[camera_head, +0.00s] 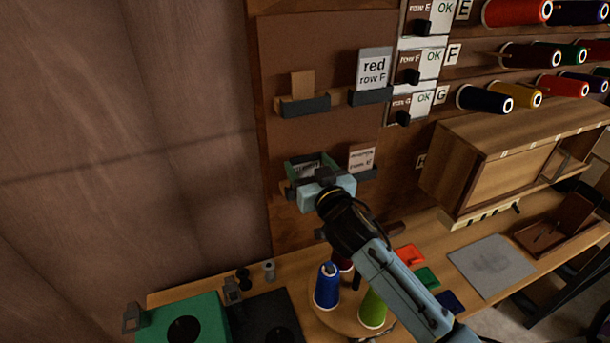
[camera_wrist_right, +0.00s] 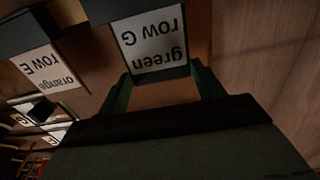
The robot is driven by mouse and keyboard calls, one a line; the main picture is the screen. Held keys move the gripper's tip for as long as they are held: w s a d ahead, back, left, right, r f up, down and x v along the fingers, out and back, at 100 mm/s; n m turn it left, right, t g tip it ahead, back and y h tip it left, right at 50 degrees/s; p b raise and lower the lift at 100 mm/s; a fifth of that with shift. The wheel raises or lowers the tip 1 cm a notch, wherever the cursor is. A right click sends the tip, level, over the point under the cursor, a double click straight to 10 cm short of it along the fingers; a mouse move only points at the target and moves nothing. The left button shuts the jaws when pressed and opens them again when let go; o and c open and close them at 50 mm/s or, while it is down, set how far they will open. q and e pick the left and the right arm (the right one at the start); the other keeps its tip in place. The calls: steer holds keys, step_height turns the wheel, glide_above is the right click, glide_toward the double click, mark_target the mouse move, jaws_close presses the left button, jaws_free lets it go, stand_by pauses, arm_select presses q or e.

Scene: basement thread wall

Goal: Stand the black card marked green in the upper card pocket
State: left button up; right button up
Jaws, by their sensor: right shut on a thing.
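My right gripper (camera_head: 306,166) reaches up to the lower left pocket on the brown board and is shut on the black card marked green (camera_head: 308,172). In the right wrist view the card (camera_wrist_right: 155,42) reads "green row G" upside down, between the two green fingers of the gripper (camera_wrist_right: 164,88). The card's foot is at the dark lower pocket (camera_wrist_right: 115,10); I cannot tell whether it is still inside. The upper card pocket (camera_head: 304,105) is a dark ledge above, with a bare tan piece behind it and no card visible. My left gripper is out of view.
A "red row F" card (camera_head: 374,70) stands in the pocket right of the upper one. An orange card (camera_head: 361,157) stands close to the right of my gripper. A wooden cabinet (camera_head: 500,165) and thread spools (camera_head: 485,98) are at the right. Spools stand on the bench below.

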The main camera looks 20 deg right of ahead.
step_height(320, 180, up, 5)
steer(key=p, duration=0.5)
stand_by(0.3)
stand_by(0.4)
